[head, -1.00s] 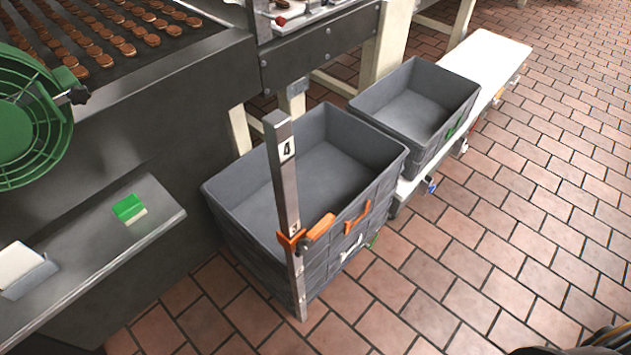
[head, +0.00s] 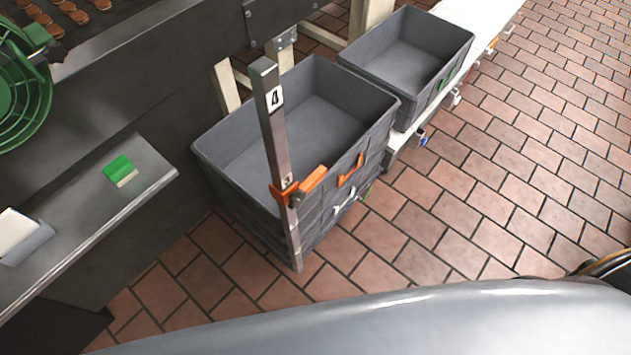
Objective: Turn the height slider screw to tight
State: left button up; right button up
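An upright grey metal post (head: 272,130) with a number 4 label stands in front of the large grey crate. An orange clamp (head: 284,194) sits around the post low down. An orange handle (head: 312,180) sticks out from it to the upper right; it looks like the slider screw, though its tightness cannot be told. Neither of my grippers is in view. A smooth grey surface, probably part of my own body, fills the bottom of the view.
The large grey crate (head: 213,134) and a smaller grey crate (head: 459,48) are empty. A metal shelf (head: 92,222) with a green-and-white block (head: 121,170) is at left, below a green fan (head: 22,95). The tiled floor (head: 480,190) at right is clear.

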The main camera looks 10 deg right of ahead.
aim_at(297, 197)
jog(key=u, duration=0.75)
jog(key=l+u, duration=0.6)
jog(key=u, duration=0.2)
jog(key=l+u, duration=0.6)
jog(key=u, duration=0.25)
jog(key=k+l+u, duration=0.15)
jog(key=u, duration=0.25)
jog(key=l, duration=0.1)
